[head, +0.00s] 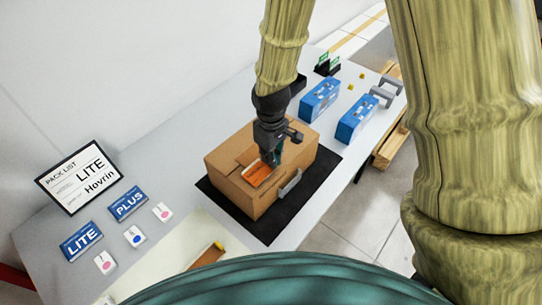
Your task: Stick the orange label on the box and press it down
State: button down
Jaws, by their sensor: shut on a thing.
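The brown cardboard box (232,193) stands closed on a black mat (268,228) on the table. The orange label (257,175) shows at the box's top face, near its front left part. My gripper (271,160) points down over the box top, with its fingertips at the label's upper right edge. It appears shut on the label. The fingertips are small and partly hidden. I cannot tell whether the label lies flat against the cardboard or slightly above it.
A framed pack list (80,178) reads LITE and Hovrin. Blue LITE (81,241) and PLUS (128,204) cards lie beside small white cards. Two blue boxes (319,99) (357,119) and grey handles (381,94) are beyond. A cream sheet (175,248) lies in front.

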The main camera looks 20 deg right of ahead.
jog(key=shift+f, duration=0.2)
dwell(0.4)
jog(key=c, duration=1.5)
grip_release()
jog(key=shift+c, duration=0.2)
jog(key=shift+r, duration=0.2)
jog(key=shift+r+p, duration=2.95)
jog(key=shift+r, duration=0.4)
jog(key=shift+c, duration=0.4)
